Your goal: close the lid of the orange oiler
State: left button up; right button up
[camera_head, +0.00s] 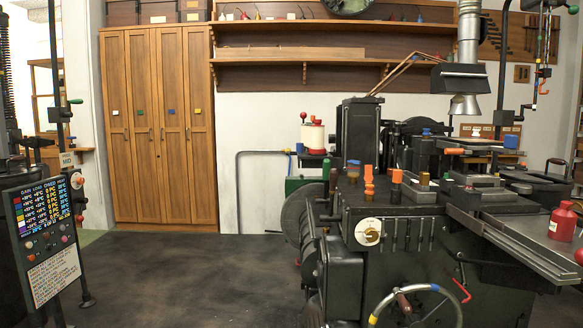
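Several small orange parts stand on the dark casting machine (400,235) at the right. One is a stacked orange fitting (369,183) near the left of the machine's top. Beside it, to the right, is a fitting with an orange cap (397,176). A fitting with orange and blue parts (353,169) stands just behind to the left. I cannot tell for certain which of these is the orange oiler. Their lids are too small to tell open from closed. Neither of my grippers is in view.
A handwheel (415,305) projects at the machine's front. A red bottle (562,222) stands on the right-hand ledge. A control panel (45,225) stands at the left. Wooden lockers (160,150) line the back wall. The dark floor (190,275) between panel and machine is clear.

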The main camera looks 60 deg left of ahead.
aim_at(368, 177)
jog(key=i+u, duration=0.15)
jog(key=u, duration=0.25)
jog(key=i+u, duration=0.15)
jog(key=u, duration=0.25)
jog(key=i+u, duration=0.15)
jog(key=u, duration=0.25)
jog(key=i+l+u, duration=0.1)
jog(key=u, duration=0.3)
